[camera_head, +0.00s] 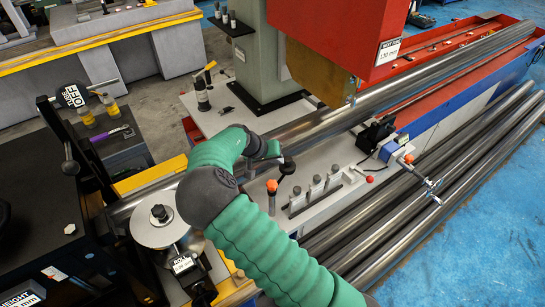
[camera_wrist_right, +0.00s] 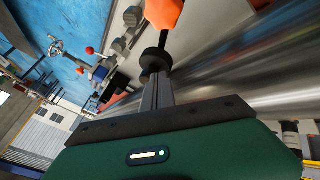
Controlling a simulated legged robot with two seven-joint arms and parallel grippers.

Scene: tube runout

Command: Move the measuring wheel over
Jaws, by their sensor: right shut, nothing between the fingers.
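My right gripper (camera_head: 276,157) is at the end of the green arm, above the pale bench beside the long steel tube (camera_head: 330,122). Its fingers (camera_wrist_right: 157,92) are closed together and hold nothing. A small black wheel (camera_head: 287,166) is close by the fingertips, below and right of them. In the right wrist view the black wheel (camera_wrist_right: 155,61) is just beyond the fingertips; I cannot tell whether they touch it. An orange knob (camera_head: 272,186) stands near the wheel, and in the wrist view this knob (camera_wrist_right: 165,12) tops a thin dark rod. My left gripper is out of view.
A row of grey-capped posts (camera_head: 316,186) and a blue box (camera_head: 394,148) lie right of the gripper. A red machine head (camera_head: 335,35) overhangs the tube. A metal roller (camera_head: 153,226) stands left of my arm. More tubes (camera_head: 450,180) lie at the right.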

